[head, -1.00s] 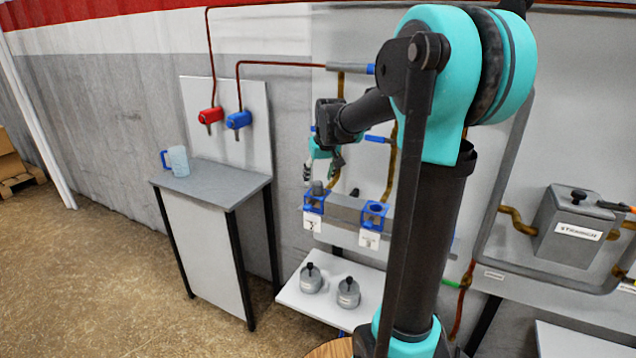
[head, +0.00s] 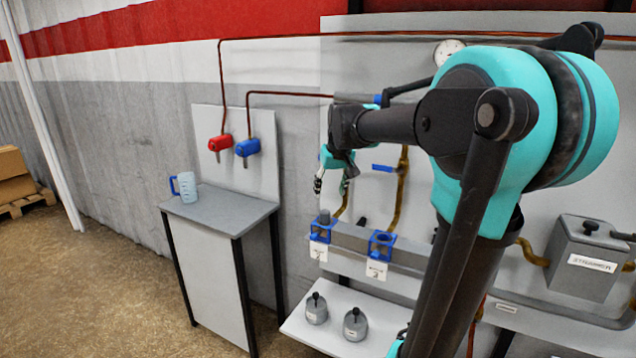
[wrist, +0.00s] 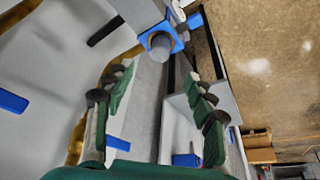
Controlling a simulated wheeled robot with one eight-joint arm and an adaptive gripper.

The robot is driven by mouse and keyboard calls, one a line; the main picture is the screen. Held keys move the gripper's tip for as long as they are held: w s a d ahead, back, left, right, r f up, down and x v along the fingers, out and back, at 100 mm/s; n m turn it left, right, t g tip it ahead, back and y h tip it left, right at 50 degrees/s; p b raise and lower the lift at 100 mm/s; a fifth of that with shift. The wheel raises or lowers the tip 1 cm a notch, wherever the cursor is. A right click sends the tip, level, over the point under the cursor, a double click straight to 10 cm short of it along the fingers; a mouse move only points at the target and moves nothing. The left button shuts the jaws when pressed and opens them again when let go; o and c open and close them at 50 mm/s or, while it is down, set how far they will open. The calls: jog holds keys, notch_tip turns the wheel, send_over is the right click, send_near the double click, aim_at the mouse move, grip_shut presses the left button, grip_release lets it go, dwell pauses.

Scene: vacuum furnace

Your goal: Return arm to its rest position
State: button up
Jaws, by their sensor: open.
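My gripper (head: 333,183) hangs in front of the grey panel, above the blue-framed holders. Its fingers are apart with nothing between them. The wrist view shows both fingers (wrist: 160,112) spread, with the ledge and a blue holder beyond them. My arm is bent, its elbow high at the right of the head view, covering part of the panel.
Two blue holders (head: 381,246) (head: 323,228) sit on the grey ledge, the left one with a grey piece in it. Two grey weights (head: 355,324) (head: 316,308) stand on the shelf below. A jug (head: 185,187) stands on the side table (head: 220,212). A strainer box (head: 588,262) is at right.

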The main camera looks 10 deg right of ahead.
jog(key=s+d+f+m, duration=0.1)
jog(key=s+d+f, duration=0.2)
jog(key=s+f, duration=2)
jog(key=shift+s+d+f+m+h, duration=0.15)
jog(key=shift+s+f+m+h, duration=0.2)
jog(key=shift+s, duration=0.9)
jog(key=shift+r, duration=0.15)
